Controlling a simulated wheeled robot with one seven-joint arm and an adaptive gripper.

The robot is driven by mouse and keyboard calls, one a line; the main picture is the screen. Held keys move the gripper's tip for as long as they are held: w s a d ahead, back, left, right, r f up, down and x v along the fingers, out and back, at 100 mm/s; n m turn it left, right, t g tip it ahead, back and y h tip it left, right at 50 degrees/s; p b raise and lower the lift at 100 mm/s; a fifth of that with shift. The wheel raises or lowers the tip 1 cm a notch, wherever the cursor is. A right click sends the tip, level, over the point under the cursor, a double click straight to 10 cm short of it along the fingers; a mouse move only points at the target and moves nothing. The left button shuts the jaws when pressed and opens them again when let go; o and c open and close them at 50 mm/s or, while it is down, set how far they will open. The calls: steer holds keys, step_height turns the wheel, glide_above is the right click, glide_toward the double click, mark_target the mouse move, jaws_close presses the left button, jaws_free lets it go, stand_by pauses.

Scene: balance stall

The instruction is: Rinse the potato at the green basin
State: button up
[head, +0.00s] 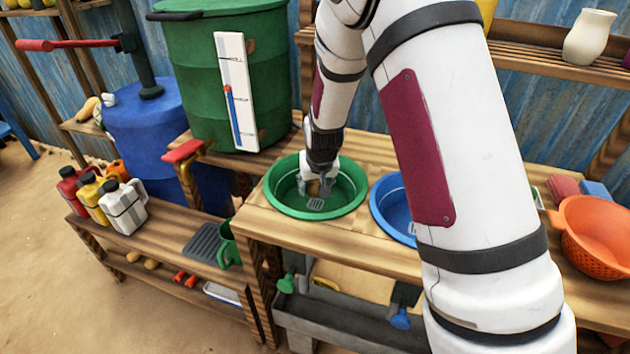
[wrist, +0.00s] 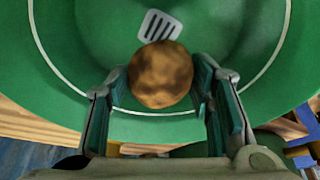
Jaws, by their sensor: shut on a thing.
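The potato (wrist: 161,75) is brown and roundish in the wrist view, between the two fingers of my gripper (wrist: 158,98). My gripper is shut on it and holds it over the inside of the green basin. My gripper (head: 318,186) reaches down into that basin. The potato is hard to make out in the head view. I cannot tell whether the basin holds water.
A blue basin (head: 380,203) sits right of the green one, partly behind my arm. A green barrel (head: 190,90) with a red tap handle (head: 183,151) stands behind left. An orange colander (head: 590,255) is at the right. Several jugs (head: 123,208) stand on the lower left bench.

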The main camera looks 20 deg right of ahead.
mark_target(316, 198)
steer(key=shift+f+b, duration=1.35)
steer(key=shift+f, duration=1.05)
steer(key=shift+r, duration=0.1)
stand_by(0.4)
steer(key=shift+r+p, duration=4.2)
steer(key=shift+r, duration=2.85)
steer(key=shift+c, duration=0.2)
steer(key=shift+r+p, duration=1)
steer(key=shift+r, duration=1)
